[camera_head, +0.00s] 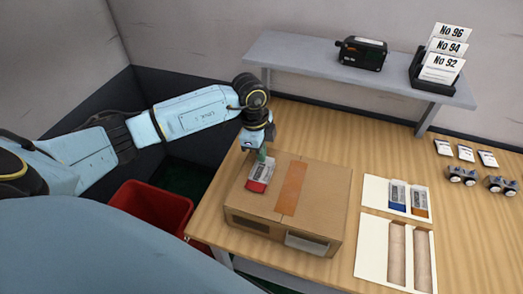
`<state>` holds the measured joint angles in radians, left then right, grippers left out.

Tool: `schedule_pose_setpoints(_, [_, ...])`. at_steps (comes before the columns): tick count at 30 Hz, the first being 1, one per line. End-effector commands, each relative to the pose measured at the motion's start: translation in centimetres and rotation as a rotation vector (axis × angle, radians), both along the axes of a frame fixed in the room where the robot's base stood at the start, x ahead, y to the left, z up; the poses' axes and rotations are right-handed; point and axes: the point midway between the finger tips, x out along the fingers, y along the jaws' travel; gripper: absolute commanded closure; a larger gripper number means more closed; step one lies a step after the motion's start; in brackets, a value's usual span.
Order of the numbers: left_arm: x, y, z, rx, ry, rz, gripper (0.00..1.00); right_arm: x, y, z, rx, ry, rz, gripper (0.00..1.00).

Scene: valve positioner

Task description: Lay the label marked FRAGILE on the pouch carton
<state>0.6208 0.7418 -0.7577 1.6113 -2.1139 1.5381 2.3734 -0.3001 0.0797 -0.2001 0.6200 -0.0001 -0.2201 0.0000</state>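The brown carton (328,211) stands closed on the wooden table, with an orange-brown strip (291,188) across its top. A white label with a red end (259,174) is at the top's left part; its print is too small to read. My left gripper (262,152) is directly above that label and appears shut on its far end, at a small green part. I cannot tell whether the label touches the carton. Labels with a blue end (397,197) and an orange end (420,204) lie in a white holder (375,191) to the right. My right gripper is not in view.
A white tray (372,249) with two brown strips lies right of the carton. Small wheeled items (462,176) and white cards (465,153) are at far right. A grey shelf (310,58) carries a black device (361,53) and number cards (445,55). A red bin (150,207) stands below left.

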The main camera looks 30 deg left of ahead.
Motion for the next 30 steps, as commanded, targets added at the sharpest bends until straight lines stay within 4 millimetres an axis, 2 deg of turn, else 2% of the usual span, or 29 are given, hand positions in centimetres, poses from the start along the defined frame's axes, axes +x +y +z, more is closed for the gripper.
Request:
schedule_pose_setpoints(21, [-0.03, -0.02, -0.43, 0.001, 0.001, -0.001, 1.00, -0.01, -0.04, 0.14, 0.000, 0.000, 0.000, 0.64])
schedule_pose_setpoints(27, [-0.02, -0.01, -0.42, 0.000, 0.000, -0.001, 0.74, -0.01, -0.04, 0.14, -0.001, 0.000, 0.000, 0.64])
schedule_pose_setpoints(30, [-0.02, -0.01, -0.42, 0.000, 0.000, -0.001, 0.73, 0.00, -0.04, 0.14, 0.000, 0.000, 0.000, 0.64])
